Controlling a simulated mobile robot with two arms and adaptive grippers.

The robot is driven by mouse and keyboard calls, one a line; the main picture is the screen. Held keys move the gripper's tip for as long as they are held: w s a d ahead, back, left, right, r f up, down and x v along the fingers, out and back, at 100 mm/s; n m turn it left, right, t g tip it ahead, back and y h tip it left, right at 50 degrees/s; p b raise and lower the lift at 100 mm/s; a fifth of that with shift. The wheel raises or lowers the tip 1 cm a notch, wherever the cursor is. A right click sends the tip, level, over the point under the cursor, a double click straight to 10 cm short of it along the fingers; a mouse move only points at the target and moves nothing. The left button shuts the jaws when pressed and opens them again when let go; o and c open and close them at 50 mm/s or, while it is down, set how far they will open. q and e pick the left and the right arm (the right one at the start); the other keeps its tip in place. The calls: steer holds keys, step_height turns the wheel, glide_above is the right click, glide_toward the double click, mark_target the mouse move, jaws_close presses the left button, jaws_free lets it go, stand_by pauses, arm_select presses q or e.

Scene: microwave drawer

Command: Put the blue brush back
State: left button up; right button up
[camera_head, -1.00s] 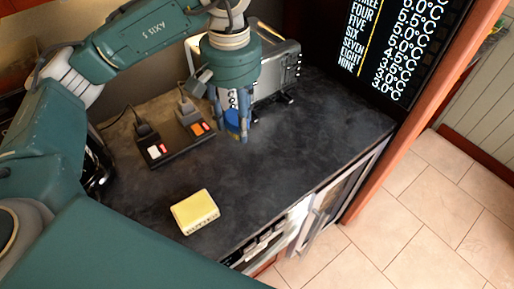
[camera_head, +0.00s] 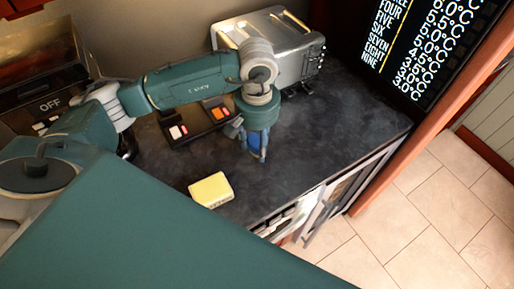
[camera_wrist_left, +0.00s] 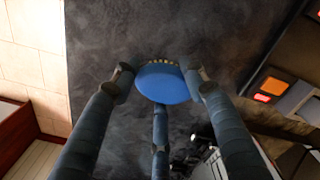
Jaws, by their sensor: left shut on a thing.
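My left gripper (camera_head: 256,157) points down over the dark counter. Its fingers are closed around the blue brush (camera_head: 253,140), which is mostly hidden by them in the head view. In the left wrist view the brush (camera_wrist_left: 163,83) shows as a rounded blue top with a row of pale bristles along one edge, between the fingers of the left gripper (camera_wrist_left: 160,85). I cannot tell how far the brush is above the counter. My right gripper is not in view.
The counter (camera_head: 300,135) is bare right of the gripper. A yellow block (camera_head: 211,189) lies nearer the front. A black switch box (camera_head: 197,124) with lit switches is to the left, and a silver appliance (camera_head: 275,45) stands behind. An open cabinet door (camera_head: 322,212) projects at the front.

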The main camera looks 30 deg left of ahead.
mark_target(257, 152)
arm_select(q)
step_height(257, 152, down, 3)
steer(key=shift+f+p, duration=0.15)
steer(key=shift+p, duration=0.45)
steer(key=shift+f, duration=0.25)
steer(key=shift+f+b, duration=0.15)
steer(key=shift+b, duration=0.2)
steer(key=o, duration=1.3)
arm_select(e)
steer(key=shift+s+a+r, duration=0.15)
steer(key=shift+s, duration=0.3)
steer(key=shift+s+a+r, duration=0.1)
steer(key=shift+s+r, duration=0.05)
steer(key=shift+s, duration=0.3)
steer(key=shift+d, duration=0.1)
